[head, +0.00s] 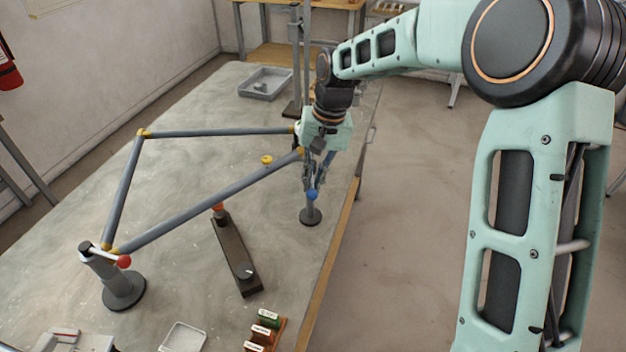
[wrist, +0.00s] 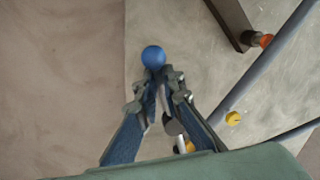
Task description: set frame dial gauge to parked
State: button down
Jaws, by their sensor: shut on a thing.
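My gripper (head: 311,186) is at the right end of the frame, fingers pointing down, over a grey post (head: 310,216) near the table's right edge. It is shut on the blue-ball handle; the blue ball (head: 312,194) sits at the fingertips. In the wrist view the ball (wrist: 153,57) shows just beyond the fingertips (wrist: 158,82), with a dark cap and a pale rod partly hidden between the fingers. A small yellow round part (head: 267,160) stands by the grey tube frame (head: 205,203); it also shows in the wrist view (wrist: 233,118). I cannot tell which part is the dial gauge.
A left post (head: 121,287) carries a red-ball lever (head: 123,261). A dark bar (head: 233,252) with an orange end lies in the middle. A grey tray (head: 265,84) is at the back, with labelled blocks (head: 265,330) at the front. Floor lies beyond the right edge.

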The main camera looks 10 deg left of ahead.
jog(key=shift+a, duration=0.1)
jog(key=w+a+m+t+b, duration=0.1)
jog(key=a+m+b, duration=0.1)
jog(key=a+m, duration=0.4)
jog(key=shift+a+m+t+b, duration=0.2)
jog(key=shift+m+t+b, duration=0.15)
jog(key=shift+m, duration=1.65)
jog(key=shift+w+r, duration=0.1)
jog(key=shift+w, duration=0.05)
jog(key=c, duration=2)
grip_release()
jog(key=shift+c, duration=0.2)
